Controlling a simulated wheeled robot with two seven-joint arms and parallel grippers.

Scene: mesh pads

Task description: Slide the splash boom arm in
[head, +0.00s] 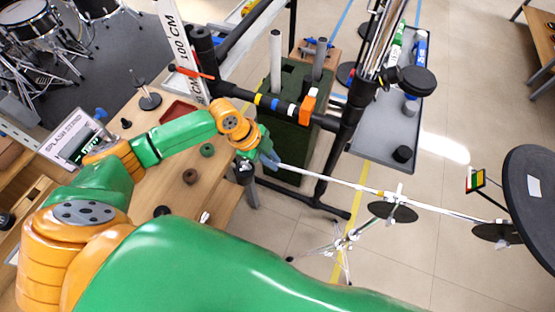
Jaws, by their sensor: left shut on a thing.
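My left gripper (268,159) is shut on the near end of a thin, pale boom arm (330,180). The rod runs right and slightly down from the fingers, past a stand (345,240) with a bright metal tripod. A black disc pad (392,212) sits by the rod near the stand's top, and another dark disc (496,233) is near its far right end. I cannot tell whether the rod sits inside the stand's holder or only passes in front of it. The fingertips are small and partly hide the rod's end. My right gripper is out of view.
A black rack frame (345,130) stands just beyond the gripper, with a grey tray (385,135) to its right. A wooden table (185,185) with small parts lies left. A large black pad (535,190) is at the right edge. Floor is open at lower right.

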